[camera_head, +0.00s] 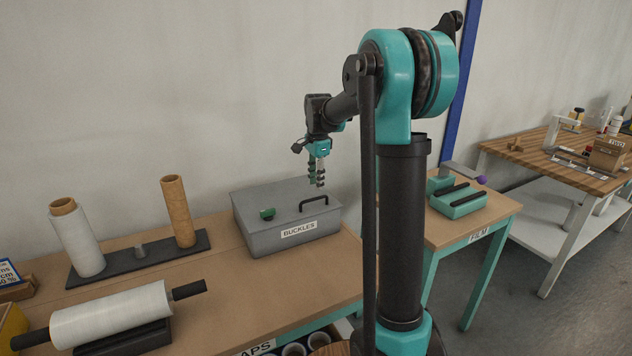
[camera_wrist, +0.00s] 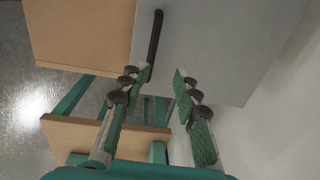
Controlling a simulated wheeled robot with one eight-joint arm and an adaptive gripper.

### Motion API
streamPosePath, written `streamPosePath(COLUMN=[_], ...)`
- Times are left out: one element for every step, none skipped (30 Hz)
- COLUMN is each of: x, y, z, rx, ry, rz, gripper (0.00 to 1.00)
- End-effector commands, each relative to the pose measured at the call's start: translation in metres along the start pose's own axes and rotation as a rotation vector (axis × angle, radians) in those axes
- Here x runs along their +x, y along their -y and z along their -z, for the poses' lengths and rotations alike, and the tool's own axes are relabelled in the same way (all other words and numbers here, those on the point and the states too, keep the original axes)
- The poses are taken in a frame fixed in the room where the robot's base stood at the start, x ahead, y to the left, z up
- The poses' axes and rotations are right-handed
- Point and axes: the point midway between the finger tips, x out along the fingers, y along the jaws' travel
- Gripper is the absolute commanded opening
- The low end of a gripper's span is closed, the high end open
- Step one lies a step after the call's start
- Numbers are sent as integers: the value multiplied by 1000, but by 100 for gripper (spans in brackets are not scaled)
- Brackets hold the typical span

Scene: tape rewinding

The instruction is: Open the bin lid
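A grey bin (camera_head: 290,240) labelled BUCKLES stands on the wooden bench, and its flat grey lid (camera_head: 282,202) is closed. My gripper (camera_head: 318,184) points down just above the lid near the handle. In the wrist view the gripper (camera_wrist: 164,75) is open, with a gap between its green pads and nothing held. The handle (camera_wrist: 156,42) shows there beyond the left fingertip, apart from it.
Left of the bin, a dark base (camera_head: 140,255) holds an upright white roll (camera_head: 78,240) and a brown tube (camera_head: 177,212). A film roll (camera_head: 112,312) lies in front. The wall is behind; a second table (camera_head: 465,225) stands right.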

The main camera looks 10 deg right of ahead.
Motion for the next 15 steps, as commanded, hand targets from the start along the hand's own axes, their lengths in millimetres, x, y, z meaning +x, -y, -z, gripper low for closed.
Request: streamPosePath(x=[2,2,3,3,3,3,3,3,3,3,3,3,3,4,5], y=[-1,-1,-2,-2,-2,-2,-2,-2,-2,-2,-2,-3,-5,-8,-14], z=[0,0,0,0,0,0,0,0,0,0,0,0,0,-1,-2], rx=[0,0,0,0,0,0,0,0,0,0,-1,-4,-11,-22,-46], ry=[0,0,0,0,0,0,0,0,0,0,0,0,-1,-2,-4], rz=[0,0,0,0,0,0,0,0,0,0,0,1,3,6,11], gripper=[31,31,31,31,31,31,31,31,31,31,31,31,31,31,31])
